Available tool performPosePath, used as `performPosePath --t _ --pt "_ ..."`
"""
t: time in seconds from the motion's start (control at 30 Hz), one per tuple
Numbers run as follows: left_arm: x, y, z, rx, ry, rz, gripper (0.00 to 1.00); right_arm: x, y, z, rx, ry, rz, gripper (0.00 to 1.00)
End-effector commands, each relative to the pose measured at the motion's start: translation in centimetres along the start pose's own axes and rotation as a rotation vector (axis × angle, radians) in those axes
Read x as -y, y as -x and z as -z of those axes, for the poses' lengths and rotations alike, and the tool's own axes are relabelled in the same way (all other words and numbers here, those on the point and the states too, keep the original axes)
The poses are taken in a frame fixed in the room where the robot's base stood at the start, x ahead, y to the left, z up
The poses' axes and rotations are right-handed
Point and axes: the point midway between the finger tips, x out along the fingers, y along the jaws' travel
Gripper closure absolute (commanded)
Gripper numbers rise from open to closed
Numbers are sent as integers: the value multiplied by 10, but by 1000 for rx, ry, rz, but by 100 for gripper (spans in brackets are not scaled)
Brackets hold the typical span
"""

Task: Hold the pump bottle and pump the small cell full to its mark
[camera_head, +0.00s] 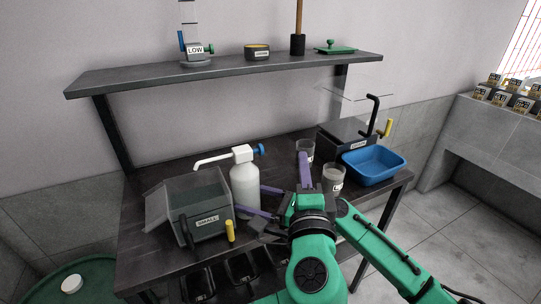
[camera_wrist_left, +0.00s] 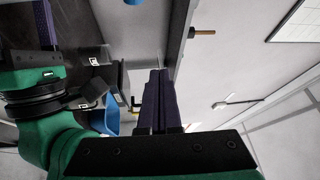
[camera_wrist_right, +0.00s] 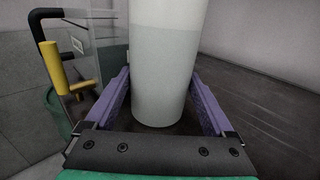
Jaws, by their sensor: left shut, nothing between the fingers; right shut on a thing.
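The white pump bottle (camera_head: 244,188) stands upright on the bench. Its white spout (camera_head: 212,159) points left above the small cell (camera_head: 204,219), a grey see-through box labelled SMALL with a yellow handle. My left gripper (camera_head: 304,156) is shut and empty, pointing up, right of the bottle. The cell's mark and liquid level cannot be made out.
Two clear beakers (camera_head: 334,178) and a blue tray (camera_head: 374,166) stand at the bench's right, before a black machine (camera_head: 345,139). A shelf (camera_head: 230,72) overhangs the back, carrying a LOW-labelled stand (camera_head: 197,56), a tin and a green item. A green drum (camera_head: 70,282) stands lower left.

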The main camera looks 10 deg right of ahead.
Motion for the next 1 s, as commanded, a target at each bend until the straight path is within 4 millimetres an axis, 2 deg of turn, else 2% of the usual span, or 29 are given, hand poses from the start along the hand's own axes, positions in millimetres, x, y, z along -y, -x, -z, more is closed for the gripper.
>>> performPosePath --t 0.07,0.17,0.53,0.67,1.0 --pt "-13 12 -12 57 -38 -76 100 0 0 0 -1 0 -1 100" --pt "-20 19 -20 91 -70 -120 100 0 0 0 0 0 -1 100" --pt "-20 14 -22 96 -76 -120 100 0 0 0 0 0 -1 100" --pt "-22 -5 -24 97 -78 -118 100 0 0 0 0 0 -1 100" --pt "-30 -79 -32 97 -77 -117 100 0 0 0 1 1 0 100"
